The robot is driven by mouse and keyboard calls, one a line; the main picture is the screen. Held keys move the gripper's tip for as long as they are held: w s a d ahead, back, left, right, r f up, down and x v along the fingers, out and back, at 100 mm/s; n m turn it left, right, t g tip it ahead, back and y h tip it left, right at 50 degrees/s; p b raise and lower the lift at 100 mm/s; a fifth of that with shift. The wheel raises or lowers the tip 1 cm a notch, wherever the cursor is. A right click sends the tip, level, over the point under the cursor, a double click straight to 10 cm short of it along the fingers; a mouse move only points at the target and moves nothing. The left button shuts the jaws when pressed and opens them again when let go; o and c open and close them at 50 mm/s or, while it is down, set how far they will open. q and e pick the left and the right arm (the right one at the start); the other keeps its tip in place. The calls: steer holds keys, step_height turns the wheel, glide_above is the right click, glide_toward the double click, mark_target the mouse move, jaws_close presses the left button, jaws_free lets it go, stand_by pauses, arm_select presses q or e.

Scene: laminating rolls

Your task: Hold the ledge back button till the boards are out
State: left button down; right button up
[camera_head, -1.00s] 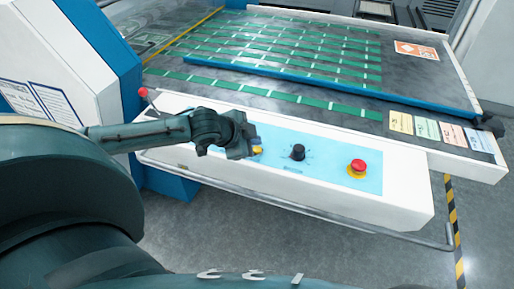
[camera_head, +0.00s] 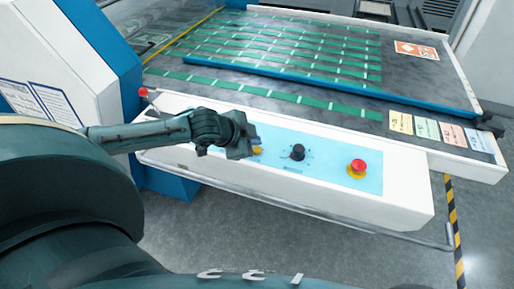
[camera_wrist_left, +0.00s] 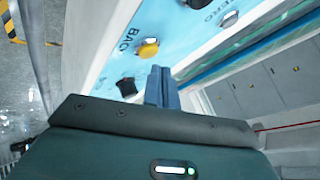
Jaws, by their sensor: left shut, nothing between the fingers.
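The yellow button (camera_head: 258,150) sits on the light blue control panel. In the left wrist view the yellow button (camera_wrist_left: 148,48) has lettering starting "BAC" beside it. My left gripper (camera_head: 251,138) is at the panel's left end, right beside the button. Its fingers (camera_wrist_left: 160,72) are shut with nothing between them, and their tips end close to the button. I cannot tell whether they touch it or whether it is pressed in. Green boards (camera_head: 290,50) lie in rows on the grey bed. A long blue bar (camera_head: 330,87) crosses the bed. My right gripper is not in view.
A black knob (camera_head: 297,152) and a red stop button (camera_head: 357,168) are on the same panel. A metal rail (camera_head: 330,222) runs along the front. Colored cards (camera_head: 427,129) lie at the bed's right.

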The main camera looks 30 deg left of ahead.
arm_select(q)
steer(key=shift+f, duration=0.4)
steer(key=shift+f, duration=0.45)
stand_by(0.5)
stand_by(0.7)
stand_by(1.0)
stand_by(2.9)
steer(key=shift+r, duration=0.15)
steer(key=shift+r+p, duration=0.8)
steer(key=shift+p, duration=0.4)
